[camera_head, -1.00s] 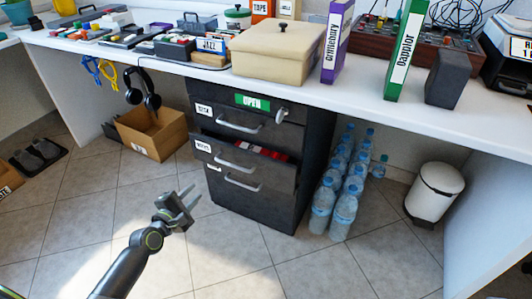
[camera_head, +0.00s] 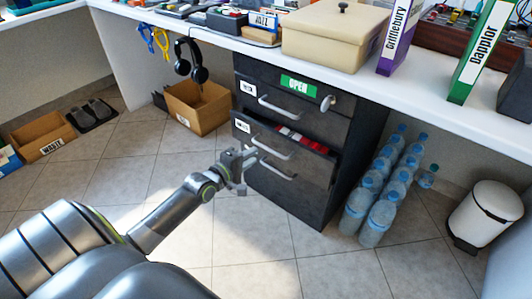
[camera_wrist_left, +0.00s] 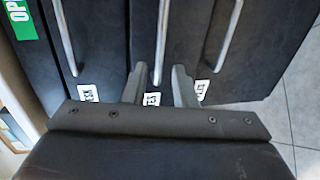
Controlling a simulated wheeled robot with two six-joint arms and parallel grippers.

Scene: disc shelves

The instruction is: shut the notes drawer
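The dark drawer cabinet (camera_head: 325,190) stands under the white desk. Its middle drawer (camera_head: 277,145) is pulled out a little, with red and white items (camera_head: 302,141) showing inside; its small label is hard to read. The drawer has a silver bar handle (camera_head: 270,142). My left gripper (camera_head: 245,170) is in front of the cabinet, by the left part of the middle and lower handles. In the left wrist view its two fingers (camera_wrist_left: 160,85) are apart, with the middle handle (camera_wrist_left: 162,35) lying between them in the picture. Contact cannot be told. My right gripper is not in view.
The top drawer (camera_head: 300,122) has a green OPEN sign (camera_head: 298,86) and a knob. Water bottles (camera_head: 378,200) stand right of the cabinet, a white bin (camera_head: 487,212) farther right. A cardboard box (camera_head: 198,112) stands left. Floor in front is free.

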